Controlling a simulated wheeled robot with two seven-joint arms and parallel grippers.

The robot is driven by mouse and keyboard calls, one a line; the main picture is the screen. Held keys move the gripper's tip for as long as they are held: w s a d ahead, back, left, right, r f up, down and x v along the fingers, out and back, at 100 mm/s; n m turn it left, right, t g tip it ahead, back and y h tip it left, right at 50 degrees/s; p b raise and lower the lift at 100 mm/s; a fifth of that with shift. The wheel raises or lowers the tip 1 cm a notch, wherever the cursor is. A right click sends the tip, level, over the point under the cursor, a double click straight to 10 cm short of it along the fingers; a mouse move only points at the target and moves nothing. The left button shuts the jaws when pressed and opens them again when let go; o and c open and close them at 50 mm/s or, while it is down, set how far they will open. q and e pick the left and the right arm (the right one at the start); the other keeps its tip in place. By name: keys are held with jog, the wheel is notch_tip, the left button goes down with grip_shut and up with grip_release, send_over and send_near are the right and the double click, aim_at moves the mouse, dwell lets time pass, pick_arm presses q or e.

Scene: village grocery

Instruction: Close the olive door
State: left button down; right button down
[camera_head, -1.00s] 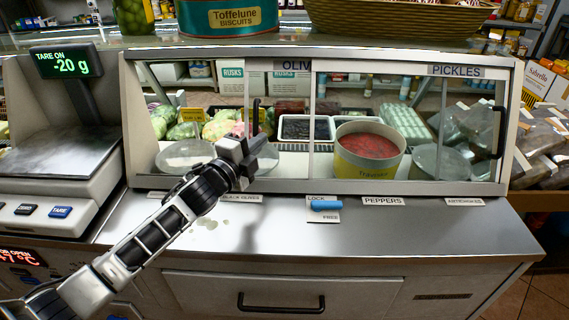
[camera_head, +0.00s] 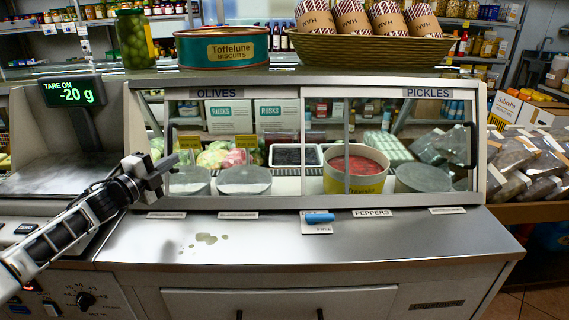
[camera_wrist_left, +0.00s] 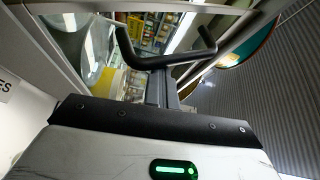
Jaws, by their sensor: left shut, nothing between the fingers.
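The olive door (camera_head: 225,130) is the left sliding glass pane of the display case, labelled OLIVES (camera_head: 217,93). Its right part overlaps the PICKLES pane (camera_head: 400,130). A narrow strip seems to lie between its left edge and the case's left post. Its black upright handle (camera_head: 170,138) is near that left edge and also crosses the upper wrist view (camera_wrist_left: 165,62). My left gripper (camera_head: 162,170) is shut and empty at the handle's lower end. Its fingers (camera_wrist_left: 160,92) appear close against the handle; contact is unclear. My right gripper is out of view.
A scale (camera_head: 60,165) stands left of the case. A biscuit tin (camera_head: 222,48), an olive jar (camera_head: 134,40) and a basket (camera_head: 370,50) stand on top.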

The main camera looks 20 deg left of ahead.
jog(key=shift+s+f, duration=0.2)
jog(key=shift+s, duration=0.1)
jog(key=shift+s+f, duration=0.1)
